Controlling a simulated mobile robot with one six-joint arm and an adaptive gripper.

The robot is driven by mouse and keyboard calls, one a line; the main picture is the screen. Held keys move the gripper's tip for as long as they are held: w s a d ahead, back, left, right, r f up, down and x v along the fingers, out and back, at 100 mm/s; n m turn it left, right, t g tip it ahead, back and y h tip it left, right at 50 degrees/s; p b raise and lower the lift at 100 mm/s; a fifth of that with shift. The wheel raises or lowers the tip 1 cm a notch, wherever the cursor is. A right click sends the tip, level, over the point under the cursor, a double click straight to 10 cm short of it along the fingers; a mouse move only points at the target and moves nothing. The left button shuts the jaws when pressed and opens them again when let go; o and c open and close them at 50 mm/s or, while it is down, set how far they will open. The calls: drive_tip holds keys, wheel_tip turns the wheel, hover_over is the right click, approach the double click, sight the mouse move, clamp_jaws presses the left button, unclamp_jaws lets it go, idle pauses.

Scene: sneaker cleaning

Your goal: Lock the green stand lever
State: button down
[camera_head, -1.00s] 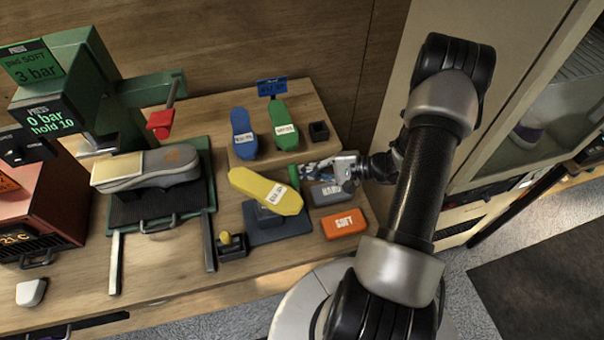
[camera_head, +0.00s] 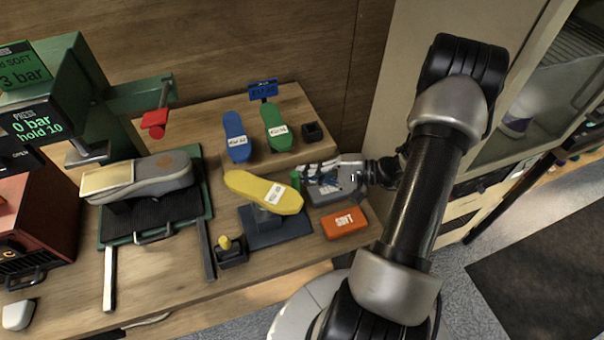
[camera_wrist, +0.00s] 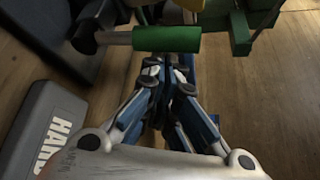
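The green stand lever (camera_head: 296,180) sits at the right side of the stand (camera_head: 277,232) that carries the yellow insole (camera_head: 265,192). In the wrist view the green lever handle (camera_wrist: 166,39) lies crosswise, its left end meeting a dark pivot. My gripper (camera_head: 306,178) is just right of the lever in the head view. In the wrist view my gripper (camera_wrist: 168,68) has its fingertips drawn together, with nothing seen between them. The tips are right at the handle's lower edge; I cannot tell if they touch it.
The grey HARD block (camera_wrist: 47,130) lies beside my gripper. An orange SOFT block (camera_head: 345,222) is in front. Blue (camera_head: 236,135) and green (camera_head: 275,124) insoles stand behind. The press (camera_head: 60,90) with a sneaker (camera_head: 150,178) is at left.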

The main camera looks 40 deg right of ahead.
drive_tip(key=shift+s+a+r+b, duration=0.15)
drive_tip(key=shift+s, duration=0.45)
drive_tip(key=shift+s+a+r+b, duration=0.1)
drive_tip(key=shift+s+a+r, duration=0.1)
drive_tip(key=shift+s, duration=0.45)
drive_tip(key=shift+s+a+r+b, duration=0.15)
drive_tip(key=shift+s, duration=0.45)
drive_tip(key=shift+s+a, duration=0.1)
